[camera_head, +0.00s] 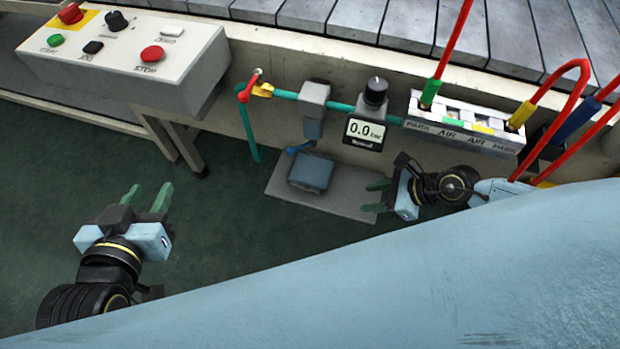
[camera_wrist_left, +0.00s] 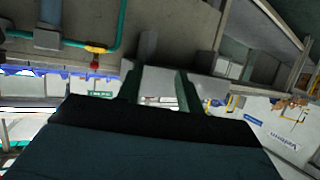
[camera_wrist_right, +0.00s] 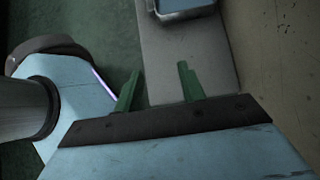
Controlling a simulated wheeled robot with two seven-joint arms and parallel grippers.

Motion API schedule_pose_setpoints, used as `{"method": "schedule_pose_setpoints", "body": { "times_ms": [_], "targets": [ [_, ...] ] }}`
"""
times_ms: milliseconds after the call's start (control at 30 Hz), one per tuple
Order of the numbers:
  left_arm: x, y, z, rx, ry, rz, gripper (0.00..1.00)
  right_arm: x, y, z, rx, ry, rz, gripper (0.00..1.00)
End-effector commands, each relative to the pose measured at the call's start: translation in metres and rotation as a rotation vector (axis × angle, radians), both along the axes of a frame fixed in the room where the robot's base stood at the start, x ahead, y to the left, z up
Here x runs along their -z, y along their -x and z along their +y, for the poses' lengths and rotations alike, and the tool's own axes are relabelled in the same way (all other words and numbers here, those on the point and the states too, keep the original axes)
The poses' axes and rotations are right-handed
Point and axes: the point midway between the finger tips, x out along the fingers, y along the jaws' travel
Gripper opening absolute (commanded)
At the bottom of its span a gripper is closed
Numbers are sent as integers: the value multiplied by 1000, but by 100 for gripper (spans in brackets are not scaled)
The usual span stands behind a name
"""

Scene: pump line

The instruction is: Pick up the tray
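The tray (camera_head: 311,172) is a small blue-grey box with a shallow recess. It sits on a pale grey slab (camera_head: 345,190) on the floor, below the filter unit. In the right wrist view the tray (camera_wrist_right: 184,10) shows only in part at the top edge, with a light metal rim and a bluish inside. My right gripper (camera_head: 376,197) is open and empty, to the right of the tray and apart from it; its green fingers (camera_wrist_right: 158,86) point towards the slab. My left gripper (camera_head: 147,198) is open and empty, well left of the tray over the green floor.
Above the tray are a teal pipe (camera_head: 340,107) with a filter unit (camera_head: 313,102), a gauge reading 0.0 (camera_head: 364,132) and a red-handled valve (camera_head: 249,88). A control box (camera_head: 130,50) is upper left. An air manifold (camera_head: 465,122) with hoses is right.

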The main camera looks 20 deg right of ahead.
Motion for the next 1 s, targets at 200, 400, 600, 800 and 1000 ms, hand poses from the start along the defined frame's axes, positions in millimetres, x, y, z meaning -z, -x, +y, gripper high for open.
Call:
{"method": "schedule_pose_setpoints", "body": {
  "times_ms": [200, 400, 600, 800, 1000],
  "targets": [
    [-17, -8, -6, 10, 32, -114, 36, -1, -27, 39, 1, -6, -7, 40],
    [-49, -16, -15, 24, 88, -311, 36, 0, -47, 69, 3, -4, -3, 40],
    [-71, -17, -19, 33, 125, -432, 36, 0, -57, 84, 5, -4, 0, 40],
    [-81, -16, -21, 36, 142, -490, 36, -1, -62, 91, 5, -4, 0, 40],
    [-108, -11, -24, 47, 195, -660, 36, 11, -69, 101, 6, -4, 1, 40]
  ]
}}
